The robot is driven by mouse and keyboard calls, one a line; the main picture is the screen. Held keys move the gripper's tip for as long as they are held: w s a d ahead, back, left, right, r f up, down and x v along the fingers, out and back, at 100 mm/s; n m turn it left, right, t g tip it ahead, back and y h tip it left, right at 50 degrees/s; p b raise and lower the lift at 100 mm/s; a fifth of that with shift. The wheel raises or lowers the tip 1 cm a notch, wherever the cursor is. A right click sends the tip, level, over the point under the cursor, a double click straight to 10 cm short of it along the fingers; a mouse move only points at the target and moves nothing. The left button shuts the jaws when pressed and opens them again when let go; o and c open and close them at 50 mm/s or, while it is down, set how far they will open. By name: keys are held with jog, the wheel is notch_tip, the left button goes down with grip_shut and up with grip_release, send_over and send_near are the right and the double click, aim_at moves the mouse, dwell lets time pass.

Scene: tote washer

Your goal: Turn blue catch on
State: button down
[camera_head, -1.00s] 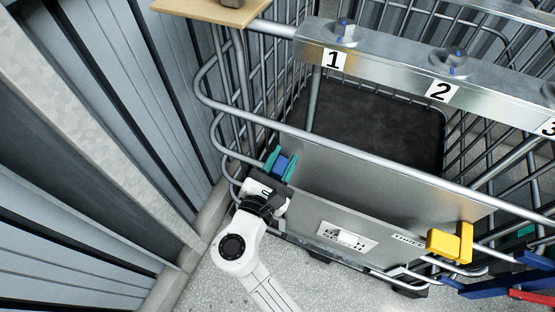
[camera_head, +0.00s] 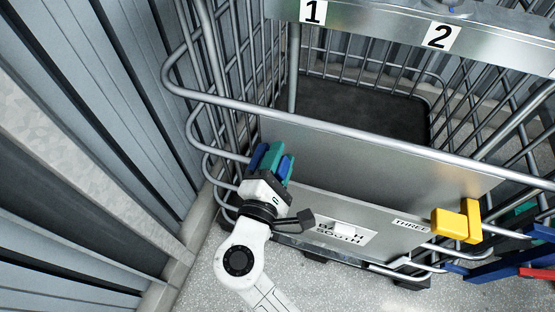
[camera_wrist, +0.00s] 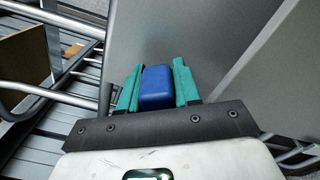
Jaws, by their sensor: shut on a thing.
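The blue catch (camera_head: 286,166) sits at the left end of the grey metal panel on the front of the wire cage. My gripper (camera_head: 275,163) has teal fingers and is shut on the catch. In the head view blue also shows left of the near teal finger. In the wrist view the blue catch (camera_wrist: 157,88) is a rounded block between the two teal fingers. The rest of the catch and its mount are hidden by my gripper.
A yellow catch (camera_head: 457,222) sits at the panel's right end. The numbered metal bar (camera_head: 380,28) crosses the top. A ribbed grey wall (camera_head: 95,120) stands close on the left.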

jog(key=shift+f, duration=0.1)
dwell(0.5)
jog(key=c, duration=0.9)
grip_release()
jog(key=shift+s, duration=0.1)
jog(key=v, duration=1)
jog(key=shift+s+a, duration=0.1)
jog(key=shift+s, duration=0.2)
